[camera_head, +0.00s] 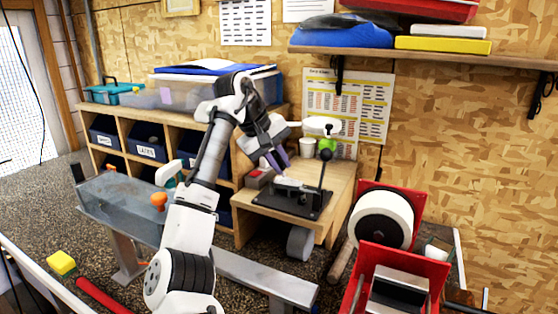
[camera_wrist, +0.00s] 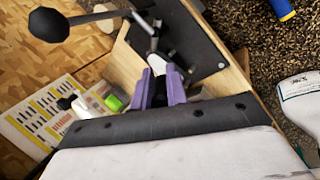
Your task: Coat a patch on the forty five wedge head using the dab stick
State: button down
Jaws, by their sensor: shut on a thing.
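My gripper (camera_head: 280,163) has purple fingertips and hangs just above a black plate (camera_head: 273,200) on the wooden stand. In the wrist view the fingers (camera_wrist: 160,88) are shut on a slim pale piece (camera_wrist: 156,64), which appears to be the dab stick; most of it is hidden. A light grey piece (camera_head: 288,182) on the black plate may be the wedge head; its marking is too small to read. A lever with a black ball (camera_wrist: 48,24) rises beside it. I cannot tell whether the stick touches the head.
The wooden stand (camera_head: 338,190) also bears a red and grey box (camera_head: 259,178). A white cup (camera_head: 307,147) and a green-topped item (camera_head: 327,146) stand behind. A red frame with a white wheel (camera_head: 381,218) is at the right.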

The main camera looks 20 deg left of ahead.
jog(key=shift+f+b, duration=0.4)
jog(key=shift+f, duration=0.45)
dwell(0.3)
jog(key=shift+r, duration=0.1)
jog(key=shift+w+a+p, duration=0.15)
jog(key=shift+a+p, duration=0.05)
jog(key=shift+a, duration=0.75)
jog(key=shift+w+a+p, duration=0.15)
jog(key=shift+a+p, duration=0.05)
jog(key=shift+a, duration=0.7)
jog(key=shift+s+d+f+b, duration=0.1)
jog(key=shift+d+f+b, duration=0.15)
jog(key=shift+d, duration=0.6)
jog(key=shift+s+d+r, duration=0.1)
jog(key=shift+s+d, duration=0.05)
jog(key=shift+d, duration=0.35)
jog(key=shift+s+d+r, duration=0.1)
jog(key=shift+s+d, duration=0.05)
jog(key=shift+d, duration=0.3)
